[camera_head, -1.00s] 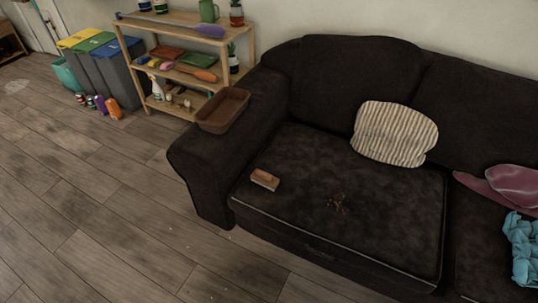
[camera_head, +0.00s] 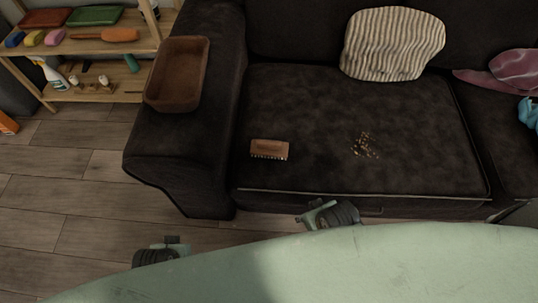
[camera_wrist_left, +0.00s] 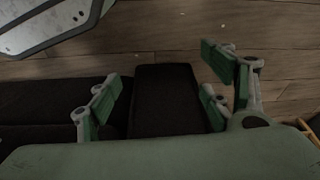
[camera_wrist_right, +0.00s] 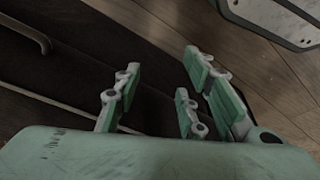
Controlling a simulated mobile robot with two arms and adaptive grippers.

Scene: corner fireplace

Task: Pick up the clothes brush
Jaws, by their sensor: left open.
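The clothes brush (camera_head: 269,149) has a brown wooden back and pale bristles along its near side. It lies on the dark sofa seat (camera_head: 300,110) near the left armrest, in the head view. Neither wrist view shows the brush. My left gripper (camera_wrist_left: 160,85) is open and empty, with its green-padded fingers apart above the dark sofa. My right gripper (camera_wrist_right: 152,88) is also open and empty, near the sofa's front edge and the floor. Both grippers are apart from the brush.
Crumbs (camera_head: 365,145) lie right of the brush. A brown tray (camera_head: 178,104) sits on the left armrest. A striped cushion (camera_head: 392,43) and pink cloth (camera_head: 505,72) lie farther back and right. A wooden shelf (camera_head: 95,48) stands at left.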

